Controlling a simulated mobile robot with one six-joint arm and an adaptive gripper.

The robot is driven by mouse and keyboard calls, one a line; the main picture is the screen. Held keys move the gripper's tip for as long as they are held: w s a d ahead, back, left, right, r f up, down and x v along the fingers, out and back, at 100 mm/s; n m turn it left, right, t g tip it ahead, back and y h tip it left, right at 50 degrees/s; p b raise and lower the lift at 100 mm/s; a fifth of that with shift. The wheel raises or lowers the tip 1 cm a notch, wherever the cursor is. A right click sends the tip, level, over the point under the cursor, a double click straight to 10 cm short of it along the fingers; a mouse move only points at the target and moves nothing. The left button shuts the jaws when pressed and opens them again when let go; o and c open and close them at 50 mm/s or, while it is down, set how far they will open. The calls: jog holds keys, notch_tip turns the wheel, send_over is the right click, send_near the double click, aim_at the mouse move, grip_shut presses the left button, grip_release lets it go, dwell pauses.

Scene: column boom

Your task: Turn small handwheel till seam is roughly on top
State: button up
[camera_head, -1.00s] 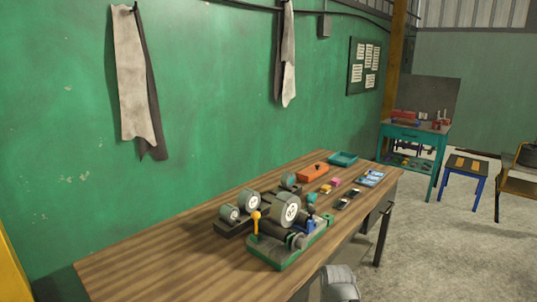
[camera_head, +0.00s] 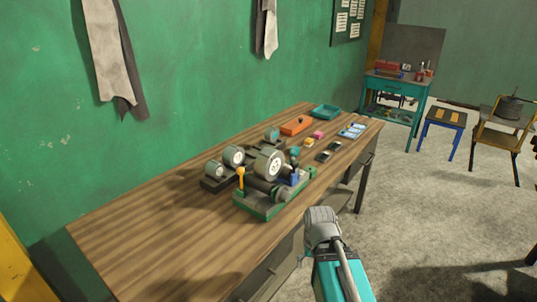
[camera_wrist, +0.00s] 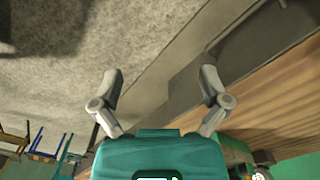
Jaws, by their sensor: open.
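A small machine on a green base (camera_head: 262,207) stands near the front edge of the wooden workbench. It carries a large grey wheel with a pale round face (camera_head: 270,164), a yellow-knobbed lever (camera_head: 240,174) and a small round wheel-like part (camera_head: 284,195) low at its front. This part may be the small handwheel; no seam can be made out at this size. In the wrist view, my gripper (camera_wrist: 162,78) is open and empty, with its fingers wide apart over the bench edge and floor. The green machine shows partly at the lower right there, apart from the fingers.
Grey rollers (camera_head: 233,155) stand behind the machine. An orange box (camera_head: 296,126), a teal tray (camera_head: 326,111) and small items lie further along the workbench (camera_head: 130,225). The bench's left part is clear. A stool (camera_head: 443,118) and chair stand to the right.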

jog(key=m+t+y+b, duration=1.2)
jog(key=m+y+b, duration=0.2)
jog(key=m, duration=0.9)
send_near(288, 198)
jog(key=v, duration=0.3)
jog(key=shift+w+r, duration=0.1)
jog(key=shift+r, duration=0.15)
jog(key=shift+a, duration=0.15)
jog(key=x, duration=1.3)
jog(key=shift+w+a+f, duration=0.2)
jog(key=shift+w+f, duration=0.1)
jog(key=shift+w, duration=0.05)
